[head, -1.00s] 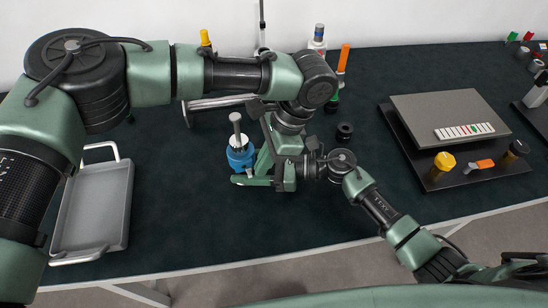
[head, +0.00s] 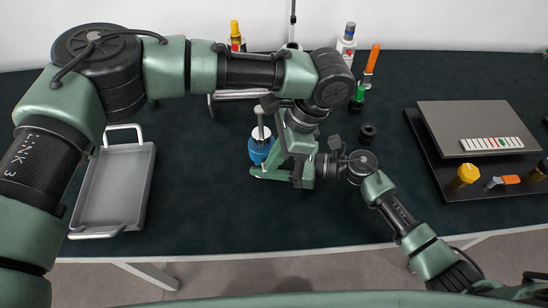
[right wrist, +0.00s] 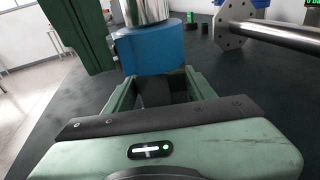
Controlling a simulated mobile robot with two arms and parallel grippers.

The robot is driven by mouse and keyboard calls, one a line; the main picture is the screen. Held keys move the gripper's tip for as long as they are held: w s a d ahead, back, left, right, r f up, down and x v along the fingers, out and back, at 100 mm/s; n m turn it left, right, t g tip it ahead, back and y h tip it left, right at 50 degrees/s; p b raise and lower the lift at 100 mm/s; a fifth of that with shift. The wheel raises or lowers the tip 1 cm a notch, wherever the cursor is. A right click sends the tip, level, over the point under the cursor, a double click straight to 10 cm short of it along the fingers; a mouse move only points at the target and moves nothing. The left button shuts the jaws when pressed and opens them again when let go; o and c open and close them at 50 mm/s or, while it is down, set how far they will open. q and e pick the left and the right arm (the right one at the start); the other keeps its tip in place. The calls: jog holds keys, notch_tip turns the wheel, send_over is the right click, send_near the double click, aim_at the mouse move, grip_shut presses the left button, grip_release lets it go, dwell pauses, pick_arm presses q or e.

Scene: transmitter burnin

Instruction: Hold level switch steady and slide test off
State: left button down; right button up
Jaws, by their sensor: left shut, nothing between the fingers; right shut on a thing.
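The level switch is a blue body (head: 259,150) with a metal stem and white collar on top, standing roughly upright left of the middle of the table. In the right wrist view its blue body (right wrist: 153,48) sits between my right fingers. My right gripper (head: 260,173) is shut on it from the right. My left gripper (head: 271,160) points down just right of the blue body, shut and empty. Part of it shows at upper left in the right wrist view. I cannot tell whether it touches the switch. The test slide cannot be made out.
A grey tray (head: 117,228) lies at left. A metal tube with a flange (right wrist: 272,34) lies behind. A dark ring (head: 367,132) and an orange-handled tool (head: 372,60) are to the right. A grey panel unit (head: 470,118) with yellow and orange controls stands far right. The front table is clear.

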pick_arm(q)
jog(key=d+r, duration=0.7)
jog(key=r, duration=0.2)
jog(key=a+f+h, duration=0.1)
jog(key=a+f, duration=0.5)
jog(key=f, duration=0.3)
jog(key=shift+w+a+f+h, duration=0.15)
jog(key=shift+a+f+h, duration=0.1)
jog(key=shift+f+h, duration=0.1)
